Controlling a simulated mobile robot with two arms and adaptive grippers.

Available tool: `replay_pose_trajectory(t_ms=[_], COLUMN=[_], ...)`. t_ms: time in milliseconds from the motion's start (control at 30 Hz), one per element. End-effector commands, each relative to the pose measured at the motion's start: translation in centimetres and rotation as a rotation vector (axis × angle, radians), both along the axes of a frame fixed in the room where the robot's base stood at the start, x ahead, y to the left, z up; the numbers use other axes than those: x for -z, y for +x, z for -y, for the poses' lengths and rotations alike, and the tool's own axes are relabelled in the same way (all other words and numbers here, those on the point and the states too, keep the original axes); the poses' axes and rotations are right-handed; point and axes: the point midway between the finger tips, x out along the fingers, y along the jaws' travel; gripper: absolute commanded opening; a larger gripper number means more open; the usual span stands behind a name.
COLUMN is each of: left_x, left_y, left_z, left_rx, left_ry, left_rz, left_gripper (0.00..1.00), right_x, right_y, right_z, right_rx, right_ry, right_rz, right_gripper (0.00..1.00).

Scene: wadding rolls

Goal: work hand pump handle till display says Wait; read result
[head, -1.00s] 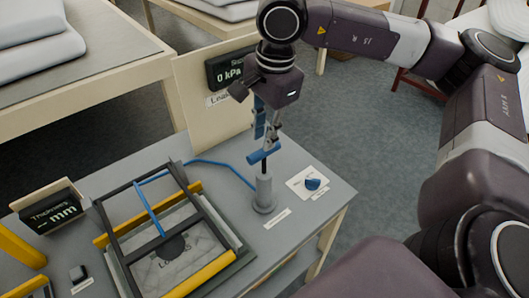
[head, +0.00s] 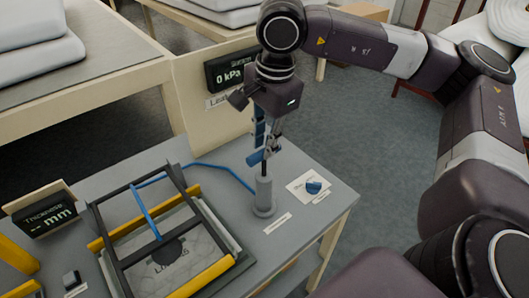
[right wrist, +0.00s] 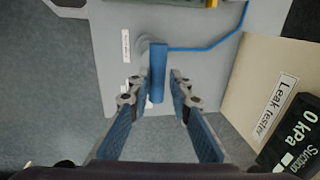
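The hand pump (head: 264,197) stands upright on the grey table, with a blue cross handle (head: 257,157) on top of its rod. My right gripper (head: 266,148) reaches down to the handle from above. In the right wrist view, the blue handle (right wrist: 158,75) lies between the two fingertips, which look open with narrow gaps beside it. The display (head: 231,72) on the leak tester board reads 0 kPa; its label above looks like "Suction". It also shows tilted in the right wrist view (right wrist: 293,138). My left gripper is not in view.
A blue hose (head: 215,167) runs from the pump towards a black frame (head: 113,230) with yellow bars over a grey pad. A blue knob (head: 313,187) sits on a white plate right of the pump. A thickness display (head: 49,218) shows dashes in mm at left.

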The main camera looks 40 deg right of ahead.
Motion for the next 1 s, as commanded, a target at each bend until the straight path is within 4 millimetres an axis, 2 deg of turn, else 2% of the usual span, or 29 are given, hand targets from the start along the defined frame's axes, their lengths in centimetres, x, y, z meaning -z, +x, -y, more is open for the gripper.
replay_pose_trajectory(t_ms=[33, 233, 1000], left_x=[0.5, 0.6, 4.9], left_y=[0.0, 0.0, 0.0], left_z=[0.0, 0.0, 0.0], left_rx=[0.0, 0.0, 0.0], left_ry=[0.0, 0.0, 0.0], left_rz=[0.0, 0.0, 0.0], left_gripper=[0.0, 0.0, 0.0], right_x=[0.6, 0.6, 5.0], right_y=[0.0, 0.0, 0.0], right_z=[0.0, 0.0, 0.0], right_rx=[0.0, 0.0, 0.0], right_ry=[0.0, 0.0, 0.0], right_rz=[-0.001, -0.001, -0.001], right_gripper=[0.19, 0.19, 0.19])
